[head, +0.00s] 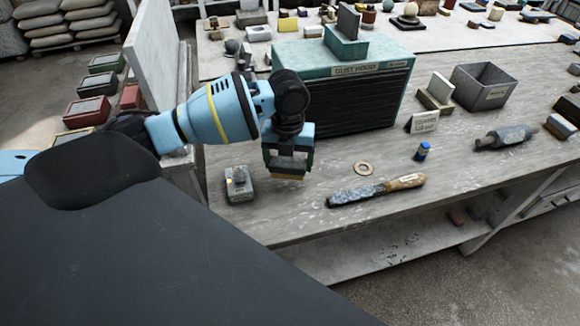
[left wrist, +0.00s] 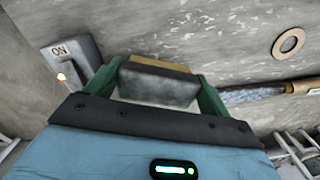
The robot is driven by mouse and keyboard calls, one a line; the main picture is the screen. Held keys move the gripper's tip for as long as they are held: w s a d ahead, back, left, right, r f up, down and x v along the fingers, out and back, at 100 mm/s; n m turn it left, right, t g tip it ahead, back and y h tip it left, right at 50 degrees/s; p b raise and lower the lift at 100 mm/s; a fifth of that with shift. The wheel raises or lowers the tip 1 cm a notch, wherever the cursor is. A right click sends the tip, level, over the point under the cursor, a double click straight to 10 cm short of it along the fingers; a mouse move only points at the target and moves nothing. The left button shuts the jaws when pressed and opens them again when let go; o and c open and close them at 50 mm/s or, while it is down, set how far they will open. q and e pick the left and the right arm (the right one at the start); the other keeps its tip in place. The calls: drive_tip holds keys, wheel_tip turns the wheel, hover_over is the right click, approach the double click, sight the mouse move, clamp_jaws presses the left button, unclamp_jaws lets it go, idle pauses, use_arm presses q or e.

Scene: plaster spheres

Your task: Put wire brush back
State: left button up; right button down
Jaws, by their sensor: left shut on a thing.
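My left gripper (head: 287,168) is shut on a small block with a grey face and a tan strip, which I take to be the wire brush (head: 287,177). In the left wrist view the wire brush (left wrist: 158,84) sits between the two green fingers, its tan strip on the far side. It is close over the workbench (head: 300,218); whether it touches the top is hard to tell. The fingers hide its ends. My right gripper is in neither view.
A grey switch box (head: 239,186) is left of the gripper. A teal cabinet (head: 345,85) stands behind. A grey open bin (head: 483,88) is farther right.

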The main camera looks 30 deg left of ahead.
sight(290, 169)
use_arm(q)
drive_tip(key=shift+w+a+f, duration=0.1)
drive_tip(key=shift+w+f, duration=0.05)
drive_tip(key=shift+w, duration=0.3)
drive_tip(key=shift+f, duration=1.6)
drive_tip(key=shift+f, duration=0.15)
drive_tip(key=o, duration=0.8)
wheel_tip(290, 169, up, 12)
drive_tip(key=shift+r+p, duration=0.15)
drive_tip(key=shift+p, duration=0.2)
